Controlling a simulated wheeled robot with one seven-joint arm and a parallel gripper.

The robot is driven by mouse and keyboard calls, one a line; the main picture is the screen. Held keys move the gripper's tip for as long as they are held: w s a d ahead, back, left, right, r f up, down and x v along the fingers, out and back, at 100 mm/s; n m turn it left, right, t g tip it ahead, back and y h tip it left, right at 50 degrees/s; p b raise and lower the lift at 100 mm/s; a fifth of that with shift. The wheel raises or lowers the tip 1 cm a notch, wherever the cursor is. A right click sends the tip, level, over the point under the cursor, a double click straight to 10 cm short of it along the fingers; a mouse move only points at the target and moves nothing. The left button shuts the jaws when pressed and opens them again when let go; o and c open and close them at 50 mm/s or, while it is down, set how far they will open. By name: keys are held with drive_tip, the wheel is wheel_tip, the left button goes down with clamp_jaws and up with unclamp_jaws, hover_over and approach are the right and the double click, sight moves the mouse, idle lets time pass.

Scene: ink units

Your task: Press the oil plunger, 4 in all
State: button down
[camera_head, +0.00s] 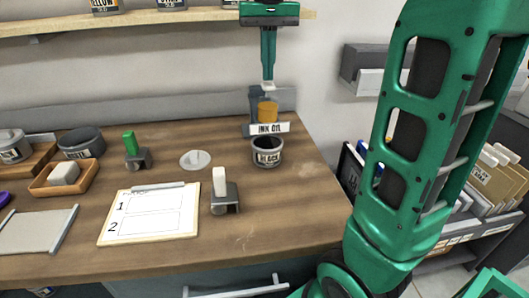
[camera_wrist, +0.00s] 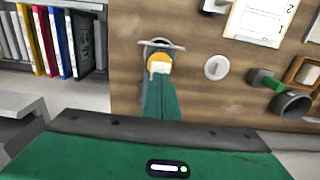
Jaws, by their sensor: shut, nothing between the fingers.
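The ink oil dispenser (camera_head: 256,103) stands at the back right of the wooden desk, with an amber part (camera_head: 267,112) and an "INK OIL" sign (camera_head: 268,128) on its front. My gripper (camera_head: 268,86) points straight down above it, shut and empty, its pale tips close over the dispenser's top. In the wrist view my gripper (camera_wrist: 160,69) covers part of the amber top (camera_wrist: 158,59). I cannot tell whether the tips touch the plunger, which is not clearly visible. A dark tin labelled "BLACK" (camera_head: 267,152) stands open just in front of the dispenser.
Left of the tin are a round white disc (camera_head: 195,160), a white-handled stamp (camera_head: 221,185), a green-handled stamp (camera_head: 131,147) and a numbered sheet (camera_head: 150,214). A shelf (camera_head: 150,24) runs above. File folders (camera_head: 495,175) stand right of the desk. The desk's front right is clear.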

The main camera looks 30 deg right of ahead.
drive_tip(key=shift+f, duration=0.15)
drive_tip(key=shift+f, duration=1.05)
drive_tip(key=shift+r, duration=1.15)
drive_tip(key=shift+f, duration=0.15)
drive_tip(key=shift+f, duration=1)
drive_tip(key=shift+r, duration=1.15)
drive_tip(key=shift+f, duration=0.2)
